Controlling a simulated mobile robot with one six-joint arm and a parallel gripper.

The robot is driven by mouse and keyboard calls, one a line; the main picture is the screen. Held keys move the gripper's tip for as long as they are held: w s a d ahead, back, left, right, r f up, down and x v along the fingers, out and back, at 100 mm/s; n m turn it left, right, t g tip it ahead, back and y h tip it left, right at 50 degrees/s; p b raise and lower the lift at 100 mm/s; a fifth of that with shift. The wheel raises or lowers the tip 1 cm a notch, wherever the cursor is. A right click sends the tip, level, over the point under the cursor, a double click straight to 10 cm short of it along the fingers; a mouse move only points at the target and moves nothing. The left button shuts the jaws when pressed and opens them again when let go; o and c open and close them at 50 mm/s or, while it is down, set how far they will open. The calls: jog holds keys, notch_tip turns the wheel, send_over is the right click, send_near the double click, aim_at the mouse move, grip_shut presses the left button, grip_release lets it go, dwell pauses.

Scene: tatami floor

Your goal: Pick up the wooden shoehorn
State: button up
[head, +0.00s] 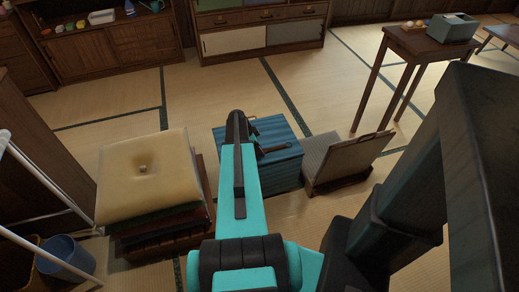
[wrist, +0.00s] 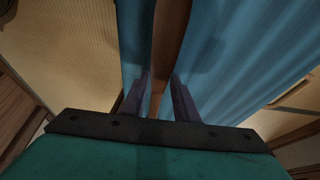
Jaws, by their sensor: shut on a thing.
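The wooden shoehorn (wrist: 170,38) shows in the wrist view as a long brown strip running up out of the top edge. My gripper (wrist: 160,84) is shut on it, with a dark finger on each side. Its far end is out of the picture. Behind it lies the blue ribbed surface of a blue box (wrist: 240,60). In the head view my turquoise arm reaches over this blue box (head: 285,172) and hides most of the gripper.
A stack of cushions (head: 140,185) stands left of the box, and a legless chair (head: 345,158) stands right of it. A blue bin (head: 68,258) is at lower left. A small wooden table (head: 415,45) stands at back right. The tatami behind the box is clear.

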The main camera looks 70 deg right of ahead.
jog(key=r, duration=0.3)
jog(key=shift+s+a+r, duration=0.1)
jog(key=shift+a+r, duration=0.15)
jog(key=shift+r, duration=0.1)
jog(key=s+a+r, duration=0.1)
jog(key=s+a, duration=0.3)
jog(key=a, duration=1.1)
jog(key=shift+s+r, duration=0.15)
jog(key=shift+d, duration=0.1)
